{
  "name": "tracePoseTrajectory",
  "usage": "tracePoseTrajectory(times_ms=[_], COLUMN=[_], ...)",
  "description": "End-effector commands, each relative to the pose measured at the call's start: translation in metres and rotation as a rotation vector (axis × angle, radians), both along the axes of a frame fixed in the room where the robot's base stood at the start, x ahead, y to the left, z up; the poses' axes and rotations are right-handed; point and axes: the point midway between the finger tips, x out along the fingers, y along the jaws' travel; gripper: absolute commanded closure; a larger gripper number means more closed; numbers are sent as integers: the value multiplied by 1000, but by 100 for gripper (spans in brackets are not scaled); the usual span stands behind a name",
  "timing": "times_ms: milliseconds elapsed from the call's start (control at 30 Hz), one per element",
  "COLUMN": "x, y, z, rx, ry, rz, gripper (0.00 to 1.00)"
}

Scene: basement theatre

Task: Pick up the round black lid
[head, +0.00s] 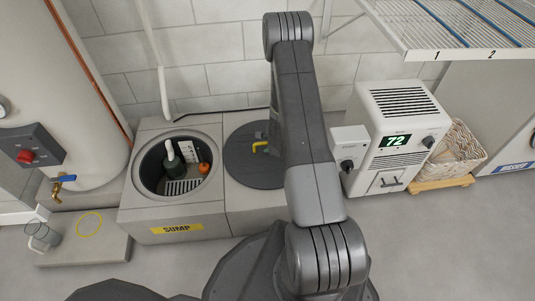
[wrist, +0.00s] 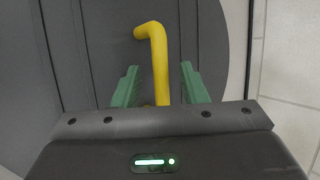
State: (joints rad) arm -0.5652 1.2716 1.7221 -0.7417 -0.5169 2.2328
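The round black lid (head: 240,168) lies flat on the grey block, right of the open sump pit. My arm hides its right part in the head view. Its yellow handle (head: 259,148) stands up from its top. In the wrist view the dark lid (wrist: 95,45) fills much of the picture, and the bent yellow handle (wrist: 158,60) rises between the fingers. My gripper (wrist: 160,82) is open, with one green finger on each side of the handle and gaps visible on both sides. My arm mostly hides the gripper in the head view.
The open sump pit (head: 144,172) holds a pump and an orange float. A water heater (head: 50,110) stands left, with a glass jug (head: 42,237) on a low slab. A dehumidifier (head: 397,138), a wicker basket (head: 456,152) and a wire shelf (head: 450,25) are right.

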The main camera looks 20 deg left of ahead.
Motion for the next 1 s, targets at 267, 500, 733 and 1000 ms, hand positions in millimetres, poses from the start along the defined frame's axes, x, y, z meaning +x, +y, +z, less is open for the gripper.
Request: tracePoseTrajectory(times_ms=[267, 500, 733, 1000], x=[2, 2, 3, 3], y=[3, 2, 2, 1], z=[-5, -6, -7, -7], rx=[2, 3, 3, 5], ry=[1, 4, 5, 7], rz=[0, 1, 1, 1], gripper=[61, 100, 100, 100])
